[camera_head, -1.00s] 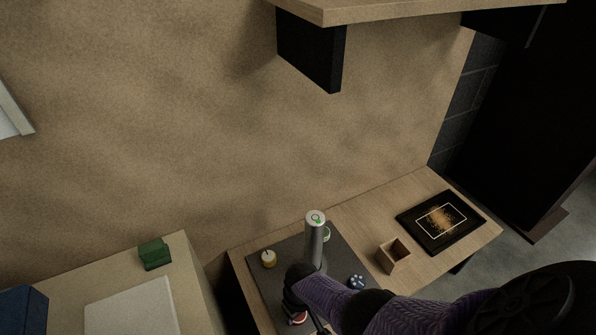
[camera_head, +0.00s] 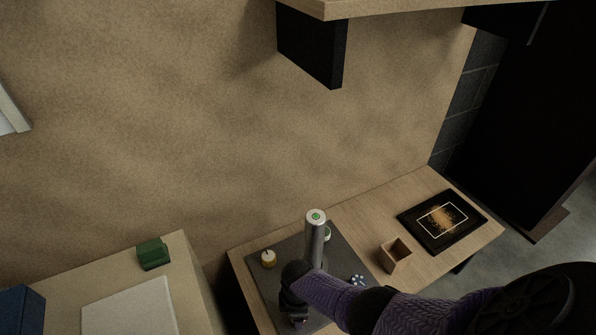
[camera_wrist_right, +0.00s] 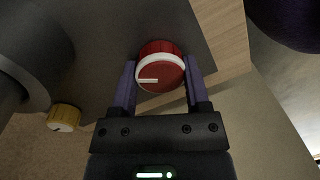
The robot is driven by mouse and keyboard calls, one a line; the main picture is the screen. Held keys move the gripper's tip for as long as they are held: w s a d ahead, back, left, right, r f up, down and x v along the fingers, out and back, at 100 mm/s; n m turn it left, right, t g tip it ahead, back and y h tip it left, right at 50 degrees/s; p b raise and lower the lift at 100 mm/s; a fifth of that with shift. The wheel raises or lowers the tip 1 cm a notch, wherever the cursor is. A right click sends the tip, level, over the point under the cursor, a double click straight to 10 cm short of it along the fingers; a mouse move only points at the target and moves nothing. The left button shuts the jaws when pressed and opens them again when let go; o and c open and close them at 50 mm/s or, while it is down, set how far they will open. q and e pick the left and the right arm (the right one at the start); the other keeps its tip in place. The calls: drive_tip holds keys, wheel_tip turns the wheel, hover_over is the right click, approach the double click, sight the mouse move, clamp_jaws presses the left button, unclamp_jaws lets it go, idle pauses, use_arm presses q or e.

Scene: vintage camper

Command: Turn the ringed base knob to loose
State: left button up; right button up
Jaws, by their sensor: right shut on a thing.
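A red knob with a white ring around it (camera_wrist_right: 160,72) sits on the dark grey base plate (camera_wrist_right: 105,30) in the right wrist view. A white line on its face lies nearly level, pointing left. My right gripper (camera_wrist_right: 160,82) has one finger on each side of the knob and is shut on it. In the head view my right gripper (camera_head: 296,315) is low at the plate's front and mostly hides the knob. A grey post (camera_head: 315,240) stands on the plate with a green mark on its white top. My left gripper is not in view.
A wooden open box (camera_head: 395,257) and a black framed tray (camera_head: 442,222) are to the right. A green object (camera_head: 152,254) lies on the left counter.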

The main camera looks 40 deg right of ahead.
drive_tip(key=n, duration=0.3)
drive_tip(key=shift+n, duration=0.3)
drive_tip(key=shift+n+b, duration=0.3)
drive_tip(key=shift+n, duration=1.4)
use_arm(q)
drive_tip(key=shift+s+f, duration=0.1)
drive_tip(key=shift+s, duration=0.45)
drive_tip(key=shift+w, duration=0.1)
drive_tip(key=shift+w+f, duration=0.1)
use_arm(e)
drive_tip(key=shift+n, duration=0.3)
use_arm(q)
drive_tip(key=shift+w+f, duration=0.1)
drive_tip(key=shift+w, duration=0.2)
use_arm(e)
drive_tip(key=o, duration=1.3)
drive_tip(key=shift+c, duration=0.2)
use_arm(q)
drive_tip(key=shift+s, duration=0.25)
